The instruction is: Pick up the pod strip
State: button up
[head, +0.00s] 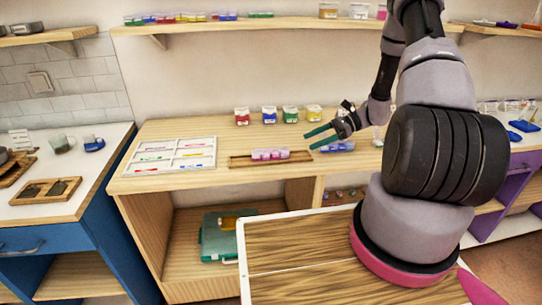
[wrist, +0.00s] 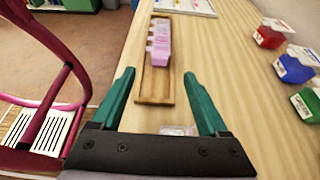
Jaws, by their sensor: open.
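A pink pod strip (head: 270,154), a row of small joined cups, lies in a long shallow wooden tray (head: 240,162) on the middle bench. In the wrist view the pink strip (wrist: 159,42) sits in the far part of the tray (wrist: 154,92), whose near end is bare. My gripper (head: 310,141) has dark green fingers, spread apart with nothing held. It is above the bench, right of the strip in the head view. In the wrist view the gripper (wrist: 159,73) points along the tray, with the strip beyond its fingertips and apart from them.
Red (head: 242,116), blue (head: 269,115), green (head: 290,114) and yellow (head: 314,112) containers stand behind the tray. A white sectioned board (head: 172,143) lies left. A blue-purple piece (head: 338,147) lies below my gripper. A shelf (head: 230,27) runs above.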

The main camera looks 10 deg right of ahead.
aim_at(287, 149)
jog(key=x, duration=0.4)
jog(key=shift+a, duration=0.2)
jog(key=x, duration=0.5)
jog(key=shift+a+r, duration=0.2)
jog(key=shift+a, duration=0.05)
grip_shut()
jog(key=shift+r, duration=0.1)
notch_tip(287, 149, up, 18)
dwell(0.4)
